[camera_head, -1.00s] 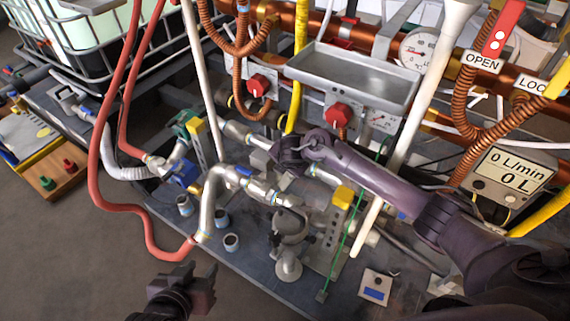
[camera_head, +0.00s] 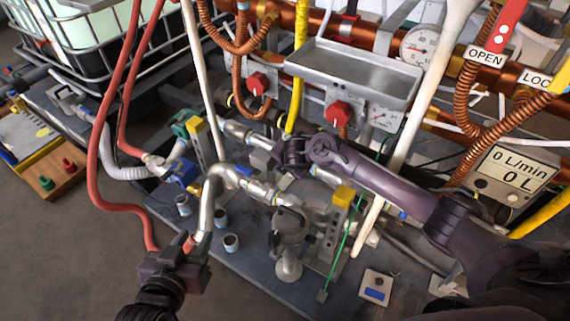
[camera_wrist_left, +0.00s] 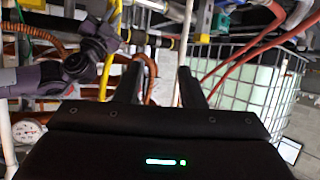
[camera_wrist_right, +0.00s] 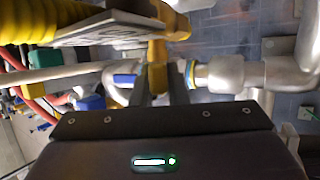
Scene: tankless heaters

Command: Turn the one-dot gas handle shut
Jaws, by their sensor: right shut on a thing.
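My right gripper (camera_head: 285,158) reaches in among the pipes below the grey tray. In the right wrist view its fingers (camera_wrist_right: 158,90) are shut on a yellow handle (camera_wrist_right: 157,72), whose wider top meets a yellow part above. In the head view my right gripper hides this handle, and I cannot make out any dots on it. My left gripper (camera_head: 185,255) is at the lower left, near the lower end of a red hose. In the left wrist view its fingers (camera_wrist_left: 158,85) are apart, with nothing between them.
Silver pipes (camera_head: 215,185), a white post (camera_head: 420,110) and a red hose (camera_head: 95,170) crowd the area. A meter (camera_head: 515,170) reads 0 L/min. The floor at the lower left is clear.

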